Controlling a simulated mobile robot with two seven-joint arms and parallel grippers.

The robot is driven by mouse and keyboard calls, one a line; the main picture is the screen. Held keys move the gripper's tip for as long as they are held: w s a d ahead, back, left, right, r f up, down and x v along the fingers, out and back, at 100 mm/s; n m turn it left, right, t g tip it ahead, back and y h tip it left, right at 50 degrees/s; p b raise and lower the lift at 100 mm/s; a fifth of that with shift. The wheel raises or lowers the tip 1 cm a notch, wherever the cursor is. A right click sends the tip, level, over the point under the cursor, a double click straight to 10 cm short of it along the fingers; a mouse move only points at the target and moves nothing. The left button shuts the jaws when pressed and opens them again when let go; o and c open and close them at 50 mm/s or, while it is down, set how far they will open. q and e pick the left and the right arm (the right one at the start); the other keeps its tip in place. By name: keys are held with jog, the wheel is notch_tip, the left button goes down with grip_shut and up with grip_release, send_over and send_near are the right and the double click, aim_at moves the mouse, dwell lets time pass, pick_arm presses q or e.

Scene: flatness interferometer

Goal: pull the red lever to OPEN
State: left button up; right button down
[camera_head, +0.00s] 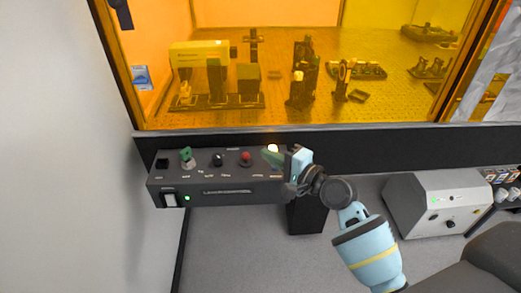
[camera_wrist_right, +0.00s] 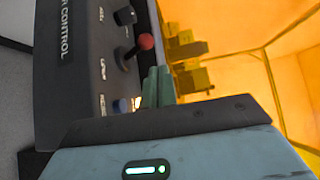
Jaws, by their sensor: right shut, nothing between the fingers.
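The red lever (camera_head: 246,156) stands on top of the dark control box (camera_head: 225,187), with a round red knob. In the right wrist view the red knob (camera_wrist_right: 146,41) sits on a short metal stem just beyond my fingertips. My right gripper (camera_head: 270,157) is just right of the lever, above the right end of the box. In the wrist view its green fingers (camera_wrist_right: 157,86) are together, empty and apart from the knob. The lever's printed labels are too small to read. My left gripper is not in view.
A black knob (camera_head: 218,159) and a green-topped switch (camera_head: 187,157) stand left of the lever. A lit button (camera_head: 273,148) glows by my fingers. An orange window (camera_head: 300,115) rises behind the box. A grey instrument (camera_head: 433,207) stands right.

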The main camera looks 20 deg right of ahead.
jog(key=shift+v, duration=1.35)
jog(key=s+a+f+n+g+h, duration=0.15)
jog(key=s+f+n+g, duration=0.25)
jog(key=s+f, duration=0.55)
jog(key=s+a+f+n+g+h, duration=0.15)
jog(key=s+f+n+g, duration=0.25)
jog(key=s+f, duration=0.55)
jog(key=s+d+f+n+g+h, duration=0.1)
jog(key=s+d+n+g+h, duration=0.2)
jog(key=s, duration=1.1)
jog(key=s+d+f+n+g+h, duration=0.15)
jog(key=s+n+g, duration=0.25)
jog(key=s, duration=0.9)
pick_arm(q)
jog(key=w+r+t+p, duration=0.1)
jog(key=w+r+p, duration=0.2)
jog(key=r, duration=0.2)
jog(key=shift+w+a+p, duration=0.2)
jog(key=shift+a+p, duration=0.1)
jog(key=shift+p, duration=0.05)
pick_arm(e)
jog(key=w+a+f+t+y, duration=0.1)
jog(key=w+a+f+t, duration=0.2)
jog(key=w+t, duration=0.5)
jog(key=shift+w+f+t, duration=0.3)
jog(key=shift+w+f, duration=0.15)
jog(key=shift+w, duration=0.2)
